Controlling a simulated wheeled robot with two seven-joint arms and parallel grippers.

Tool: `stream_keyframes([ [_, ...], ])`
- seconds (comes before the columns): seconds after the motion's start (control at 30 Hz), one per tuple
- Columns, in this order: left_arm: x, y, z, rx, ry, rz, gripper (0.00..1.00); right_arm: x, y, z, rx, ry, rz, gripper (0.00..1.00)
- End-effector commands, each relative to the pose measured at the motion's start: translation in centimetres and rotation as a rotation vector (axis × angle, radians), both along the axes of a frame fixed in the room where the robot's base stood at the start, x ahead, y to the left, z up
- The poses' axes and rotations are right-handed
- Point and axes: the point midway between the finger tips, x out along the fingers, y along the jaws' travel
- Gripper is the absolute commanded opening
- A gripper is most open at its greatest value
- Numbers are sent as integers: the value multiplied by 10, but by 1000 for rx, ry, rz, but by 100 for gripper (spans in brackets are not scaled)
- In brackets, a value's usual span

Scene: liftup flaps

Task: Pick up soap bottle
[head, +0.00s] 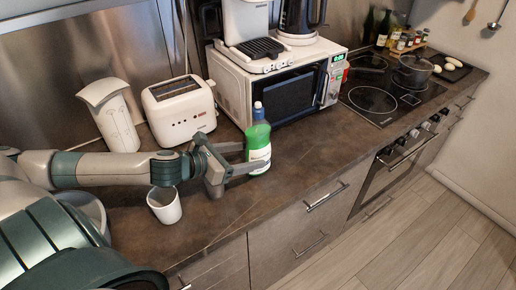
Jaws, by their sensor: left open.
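The soap bottle (259,145) is green with a white label and a dark blue cap. It stands upright on the dark countertop in front of the microwave. My left gripper (250,159) reaches in from the left, with its fingers pointing right at the bottle. The jaws are open, one finger at the bottle's far side and the other at its lower front. I cannot tell whether either finger touches it. My right gripper is not in view.
A white cup (164,205) stands just below my left forearm. A toaster (180,109), a white container (111,113) and a microwave (284,84) stand behind. A stove (386,100) is to the right. The counter (226,216) is clear in front of the bottle.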

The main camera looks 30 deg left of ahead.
Motion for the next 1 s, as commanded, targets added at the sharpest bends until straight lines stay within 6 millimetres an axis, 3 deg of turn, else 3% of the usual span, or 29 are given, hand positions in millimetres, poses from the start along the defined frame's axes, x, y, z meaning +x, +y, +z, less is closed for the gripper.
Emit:
stream_keyframes([
  [0.27, 20, -7, -6, -2, -1, 1, 62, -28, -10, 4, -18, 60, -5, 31],
  [1.0, 35, -12, -14, -2, 1, 0, 62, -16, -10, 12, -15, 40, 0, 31],
])
